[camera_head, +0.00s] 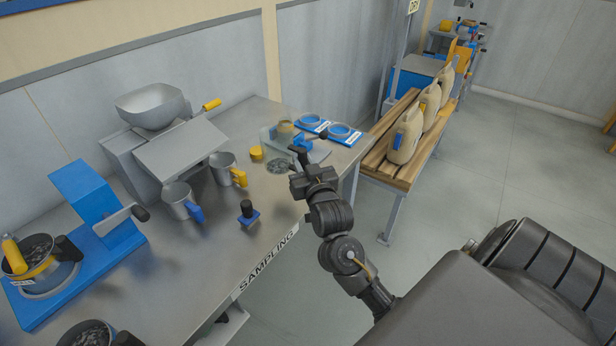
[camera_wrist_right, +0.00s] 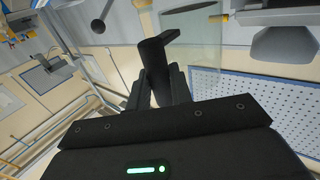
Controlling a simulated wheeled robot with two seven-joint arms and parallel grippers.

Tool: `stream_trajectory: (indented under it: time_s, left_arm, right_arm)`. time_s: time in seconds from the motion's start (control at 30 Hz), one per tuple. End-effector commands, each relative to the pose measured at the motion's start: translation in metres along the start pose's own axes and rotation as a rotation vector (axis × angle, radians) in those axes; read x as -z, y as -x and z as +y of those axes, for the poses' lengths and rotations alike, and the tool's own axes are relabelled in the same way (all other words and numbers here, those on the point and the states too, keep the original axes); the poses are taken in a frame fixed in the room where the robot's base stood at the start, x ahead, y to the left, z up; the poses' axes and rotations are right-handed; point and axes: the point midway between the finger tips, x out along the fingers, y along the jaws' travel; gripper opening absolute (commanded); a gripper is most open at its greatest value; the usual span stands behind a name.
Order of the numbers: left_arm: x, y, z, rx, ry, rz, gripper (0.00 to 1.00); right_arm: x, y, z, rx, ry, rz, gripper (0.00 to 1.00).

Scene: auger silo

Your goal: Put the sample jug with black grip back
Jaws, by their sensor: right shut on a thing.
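My right gripper (camera_head: 300,172) is over the far right part of the sampling table (camera_head: 215,265). It is shut on a black grip (camera_head: 298,154), which also shows upright between the fingers in the right wrist view (camera_wrist_right: 154,68). Two metal jugs stand on the table, one with a blue grip (camera_head: 178,199) and one with a yellow grip (camera_head: 223,167). My left gripper is not in view.
A blue-based block with a black knob (camera_head: 248,213) stands near the front edge. A blue stand (camera_head: 85,215) and dark-filled pots are at left, a metal hopper (camera_head: 150,106) behind. Blue rings (camera_head: 341,131) lie at the far right corner. A wooden bench (camera_head: 405,172) holds tan containers.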

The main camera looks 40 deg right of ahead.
Motion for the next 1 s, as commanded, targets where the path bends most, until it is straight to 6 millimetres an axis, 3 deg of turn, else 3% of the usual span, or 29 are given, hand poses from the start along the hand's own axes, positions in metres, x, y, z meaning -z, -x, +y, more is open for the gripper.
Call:
stream_trajectory:
  time_s: [0.1, 0.33, 0.57, 0.8, 1.0]
  left_arm:
    - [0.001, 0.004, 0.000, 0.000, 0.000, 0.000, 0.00]
    - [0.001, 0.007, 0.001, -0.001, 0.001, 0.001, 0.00]
    - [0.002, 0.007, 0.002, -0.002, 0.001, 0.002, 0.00]
    - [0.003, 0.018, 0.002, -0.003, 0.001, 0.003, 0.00]
    - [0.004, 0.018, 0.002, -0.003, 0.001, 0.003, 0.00]
  right_arm:
    - [-0.022, -0.019, 0.015, -0.001, 0.007, -0.005, 0.00]
    - [-0.051, -0.038, 0.030, 0.001, 0.000, 0.000, 0.00]
    - [-0.057, -0.042, 0.033, 0.001, -0.002, 0.002, 0.00]
    - [-0.085, -0.045, 0.035, 0.001, -0.001, -0.004, 0.00]
    - [-0.094, -0.045, 0.035, 0.001, -0.003, 0.000, 0.00]
